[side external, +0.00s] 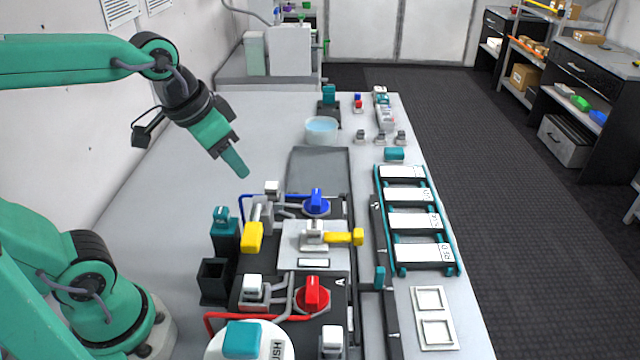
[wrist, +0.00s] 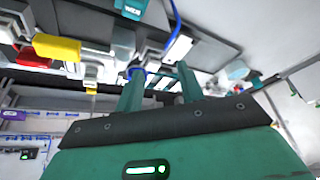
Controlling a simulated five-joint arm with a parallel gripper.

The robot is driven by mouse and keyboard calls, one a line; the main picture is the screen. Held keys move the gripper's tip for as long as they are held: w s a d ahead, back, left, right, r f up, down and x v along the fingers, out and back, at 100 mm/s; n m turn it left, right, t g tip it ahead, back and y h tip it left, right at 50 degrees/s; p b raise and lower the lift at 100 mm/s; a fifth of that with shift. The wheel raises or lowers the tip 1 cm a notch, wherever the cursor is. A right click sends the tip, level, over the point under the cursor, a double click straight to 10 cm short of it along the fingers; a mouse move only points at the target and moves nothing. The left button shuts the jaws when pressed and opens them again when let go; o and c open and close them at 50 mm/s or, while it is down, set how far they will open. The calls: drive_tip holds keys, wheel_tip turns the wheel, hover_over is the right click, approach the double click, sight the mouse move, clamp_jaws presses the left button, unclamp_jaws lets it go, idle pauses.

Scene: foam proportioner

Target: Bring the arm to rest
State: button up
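My gripper (side external: 236,162) hangs in the air above the bench, tilted down and to the right, left of the grey panel behind the foam proportioner (side external: 312,237). In the wrist view my gripper (wrist: 160,80) shows two green fingers standing apart with nothing between them. It touches nothing that I can see. The proportioner carries a blue knob (side external: 317,200), a red knob (side external: 312,293) and yellow handles (side external: 253,237). In the wrist view the yellow handle (wrist: 57,47) and red knob (wrist: 33,58) show at the upper left.
A teal rack (side external: 415,220) with white labelled trays stands at the bench's right. A black open box (side external: 214,281) and a teal-capped post (side external: 221,229) stand left of the proportioner. A white round container (side external: 321,130) stands behind. The bench's left side is clear.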

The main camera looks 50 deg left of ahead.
drive_tip(key=shift+n+t, duration=0.4)
drive_tip(key=shift+n, duration=0.3)
drive_tip(key=s, duration=0.1)
drive_tip(key=s+f, duration=0.1)
drive_tip(key=s+a, duration=0.1)
drive_tip(key=s, duration=0.1)
drive_tip(key=shift+s+f, duration=0.1)
drive_tip(key=shift+f, duration=0.1)
